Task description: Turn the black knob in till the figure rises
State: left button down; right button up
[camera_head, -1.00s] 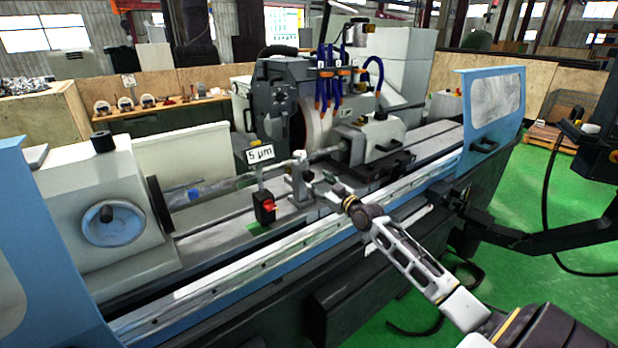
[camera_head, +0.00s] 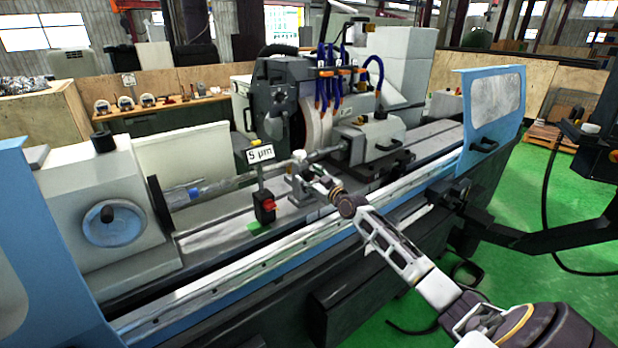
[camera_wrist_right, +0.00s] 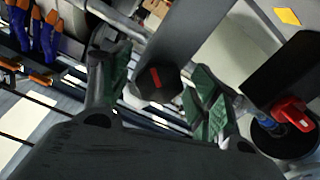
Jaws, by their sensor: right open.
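The black knob (camera_wrist_right: 150,84), with a red mark on its face, shows in the right wrist view. My right gripper (camera_wrist_right: 163,90) is open, with one green-padded finger on each side of the knob and a visible gap at both. In the head view my right gripper (camera_head: 312,178) is beside the small grey stand on the machine bed; the knob cannot be made out there. A white sign reading "5 µm" (camera_head: 260,153) stands on a thin post above a black block with a red knob (camera_head: 265,206). My left gripper is not in view.
The long shaft (camera_head: 222,187) runs along the grinder behind the stand. The red knob also shows at right in the wrist view (camera_wrist_right: 291,113), close to my right finger. The blue front rail (camera_head: 230,290) lies under my right arm. Hoses hang by the wheel.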

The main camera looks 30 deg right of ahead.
jog(key=shift+w, duration=0.25)
jog(key=c, duration=1)
jog(key=shift+c, duration=0.2)
jog(key=shift+m, duration=3.4)
